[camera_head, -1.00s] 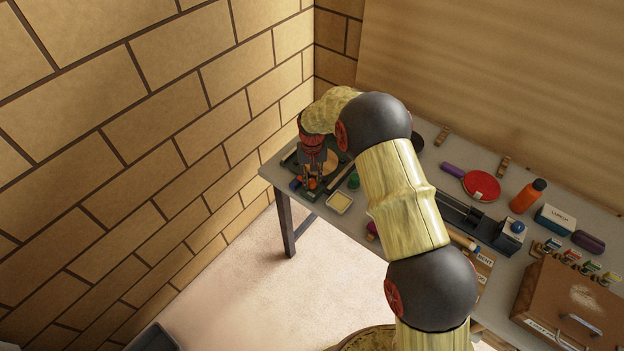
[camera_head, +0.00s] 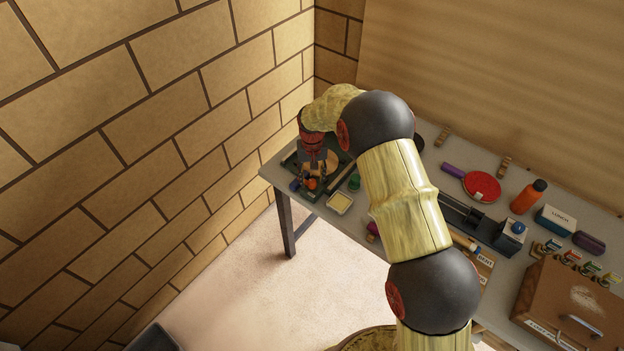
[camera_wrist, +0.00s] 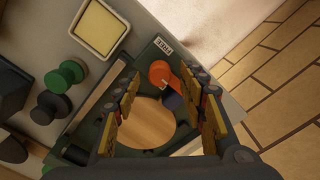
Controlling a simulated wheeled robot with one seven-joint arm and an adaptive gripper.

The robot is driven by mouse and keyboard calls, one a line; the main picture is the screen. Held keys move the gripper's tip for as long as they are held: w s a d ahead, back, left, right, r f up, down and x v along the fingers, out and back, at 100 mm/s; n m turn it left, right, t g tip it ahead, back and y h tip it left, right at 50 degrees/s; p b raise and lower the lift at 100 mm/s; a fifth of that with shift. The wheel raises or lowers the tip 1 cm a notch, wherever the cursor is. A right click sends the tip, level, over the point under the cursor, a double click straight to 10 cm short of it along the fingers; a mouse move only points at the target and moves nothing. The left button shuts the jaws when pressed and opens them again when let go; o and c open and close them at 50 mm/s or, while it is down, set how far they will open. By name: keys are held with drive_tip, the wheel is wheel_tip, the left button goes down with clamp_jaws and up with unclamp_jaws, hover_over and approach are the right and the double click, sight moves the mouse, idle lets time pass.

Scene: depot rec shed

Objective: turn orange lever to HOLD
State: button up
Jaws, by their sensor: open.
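The orange lever (camera_wrist: 161,74) is on a dark green board (camera_wrist: 150,57) in the wrist view, beside a round wooden disc (camera_wrist: 146,122). In the head view its orange part (camera_head: 311,184) shows at the table's left end, below my gripper (camera_head: 313,171). In the wrist view my gripper (camera_wrist: 160,80) is open, with one finger on each side of the lever's orange end. Whether either finger touches it I cannot tell. A small white label (camera_wrist: 163,45) lies near the lever; its word is too small to read surely. Part of the lever is hidden by the right finger.
A cream square dish (camera_head: 340,203) and green knob (camera_head: 354,181) stand right of the board. A red paddle (camera_head: 482,186), orange bottle (camera_head: 528,196) and brown box (camera_head: 572,305) are farther right. The brick wall (camera_head: 150,150) is close on the left.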

sight(313, 182)
wheel_tip(313, 182, up, 11)
idle(0.3)
drive_tip(key=shift+f, duration=0.1)
idle(0.4)
drive_tip(key=s+d+r+t+b, duration=0.2)
drive_tip(key=s+d+r+b, duration=0.2)
drive_tip(key=s, duration=0.8)
drive_tip(key=s+d+r+m+t+b, duration=0.1)
drive_tip(key=s+d+r+b, duration=0.3)
drive_tip(key=s+d, duration=0.5)
drive_tip(key=s+d+r+t+b, duration=0.2)
drive_tip(key=s+d+r, duration=0.3)
drive_tip(key=s, duration=1.2)
drive_tip(key=shift+d+t+b, duration=0.3)
drive_tip(key=shift+d+b, duration=0.4)
drive_tip(key=shift+b, duration=0.2)
